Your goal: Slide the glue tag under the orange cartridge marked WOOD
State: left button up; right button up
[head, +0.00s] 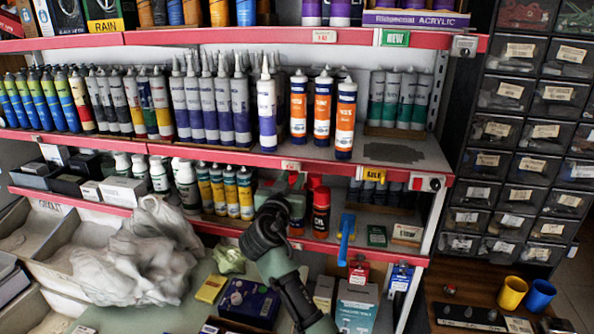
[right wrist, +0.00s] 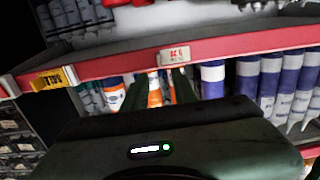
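Three white-and-orange cartridges (head: 322,108) stand at the front of the middle shelf. Their lettering is too small for me to tell which reads WOOD. A small white tag (head: 291,166) sits on the red shelf edge, below and slightly left of the leftmost orange one; its print is unreadable. In the right wrist view, which looks upside down, the tag (right wrist: 174,55) is on the red edge with orange cartridges (right wrist: 154,88) behind it. My right gripper (head: 284,184) is just below the tag, its fingers apart and apparently empty. My left gripper is not in view.
A yellow tag (head: 374,174) is farther right on the same edge. Purple-and-white cartridges (head: 267,115) stand above.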

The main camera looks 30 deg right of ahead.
aim_at(299, 167)
jog(key=p+x, duration=0.1)
jog(key=x, duration=0.4)
jog(key=shift+w+d, duration=0.2)
jog(key=shift+d, duration=0.05)
grip_shut()
jog(key=shift+f, duration=0.1)
dwell(1.1)
